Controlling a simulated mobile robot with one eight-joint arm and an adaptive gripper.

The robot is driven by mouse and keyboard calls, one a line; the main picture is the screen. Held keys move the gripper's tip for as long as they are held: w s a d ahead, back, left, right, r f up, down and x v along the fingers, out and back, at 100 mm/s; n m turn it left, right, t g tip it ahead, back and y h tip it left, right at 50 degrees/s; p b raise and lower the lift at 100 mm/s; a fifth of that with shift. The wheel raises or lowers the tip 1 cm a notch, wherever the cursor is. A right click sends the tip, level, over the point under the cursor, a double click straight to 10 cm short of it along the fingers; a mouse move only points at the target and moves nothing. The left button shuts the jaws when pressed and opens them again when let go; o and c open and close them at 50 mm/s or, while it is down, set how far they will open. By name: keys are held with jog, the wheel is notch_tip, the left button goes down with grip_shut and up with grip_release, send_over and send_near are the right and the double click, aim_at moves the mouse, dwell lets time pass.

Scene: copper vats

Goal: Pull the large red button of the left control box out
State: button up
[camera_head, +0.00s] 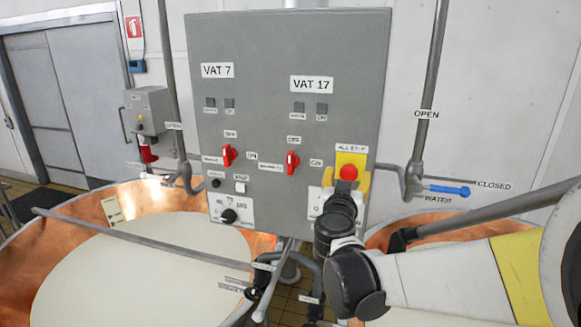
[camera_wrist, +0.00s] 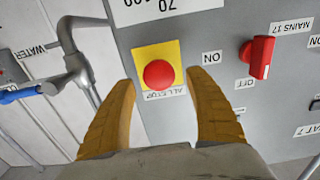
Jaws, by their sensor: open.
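The large red button (camera_head: 348,172) sits on a yellow ALL STOP plate (camera_head: 351,158) at the lower right of the grey control box (camera_head: 265,115), marked VAT 7 and VAT 17. My gripper (camera_head: 343,196) is in front of the box just below the button in the head view, hiding part of the plate and a dial. In the wrist view, turned upside down, the round button (camera_wrist: 158,75) lies between and beyond the two tan fingers of my open gripper (camera_wrist: 160,78). The fingers look clear of it on both sides. Whether the button is in or out, I cannot tell.
Red rotary switches (camera_head: 292,162) and a black dial (camera_head: 229,215) are on the same box. A pipe with a blue valve handle (camera_head: 450,190) is to the right. Copper vats (camera_head: 130,195) stand below. A smaller grey box (camera_head: 148,107) hangs at the left.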

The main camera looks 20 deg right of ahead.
jog(key=shift+x, duration=1.45)
jog(key=shift+s, duration=0.1)
grip_shut()
jog(key=shift+v, duration=0.8)
grip_release()
jog(key=v, duration=1.2)
